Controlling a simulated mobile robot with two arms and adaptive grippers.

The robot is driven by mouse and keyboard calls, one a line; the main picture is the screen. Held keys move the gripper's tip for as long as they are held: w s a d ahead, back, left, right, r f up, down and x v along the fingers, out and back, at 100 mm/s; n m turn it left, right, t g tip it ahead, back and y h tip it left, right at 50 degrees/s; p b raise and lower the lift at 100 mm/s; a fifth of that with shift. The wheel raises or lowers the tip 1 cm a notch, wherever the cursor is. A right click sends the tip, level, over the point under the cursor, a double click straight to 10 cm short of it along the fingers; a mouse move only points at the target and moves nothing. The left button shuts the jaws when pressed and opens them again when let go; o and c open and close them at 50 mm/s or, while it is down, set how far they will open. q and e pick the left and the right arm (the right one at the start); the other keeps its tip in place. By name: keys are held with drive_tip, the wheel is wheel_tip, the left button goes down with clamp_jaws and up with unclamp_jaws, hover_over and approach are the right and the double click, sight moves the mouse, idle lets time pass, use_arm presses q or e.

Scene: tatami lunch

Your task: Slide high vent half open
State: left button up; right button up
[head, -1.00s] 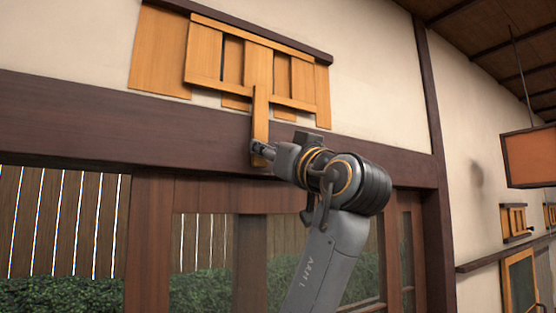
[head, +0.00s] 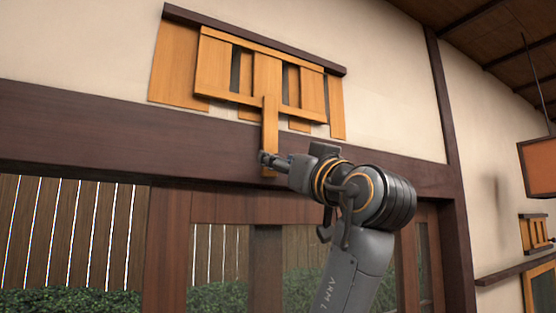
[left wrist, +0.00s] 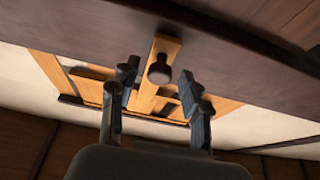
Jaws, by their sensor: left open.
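The high vent is a wooden slatted unit on the wall above the dark beam. Its sliding panel (head: 213,68) overlaps the back slats, with dark gaps showing between some of them. A long wooden pull (head: 270,125) hangs down from the panel over the beam. My left gripper (head: 268,160) is at the lower end of this pull. In the left wrist view the left gripper (left wrist: 160,86) is open, one finger on either side of the pull (left wrist: 168,48). A dark round spot, a knob or hole, shows near the pull's end. Contact cannot be told. My right gripper is not in view.
A dark rail (head: 255,38) runs along the top of the vent. The dark beam (head: 110,130) lies just behind the pull, above glazed doors. An orange hanging lamp (head: 540,167) and a smaller vent (head: 536,233) are at the far right.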

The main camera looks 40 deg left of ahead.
use_arm(q)
drive_tip(key=v, duration=1)
drive_tip(key=shift+s+d, duration=0.1)
drive_tip(key=shift+f, duration=0.1)
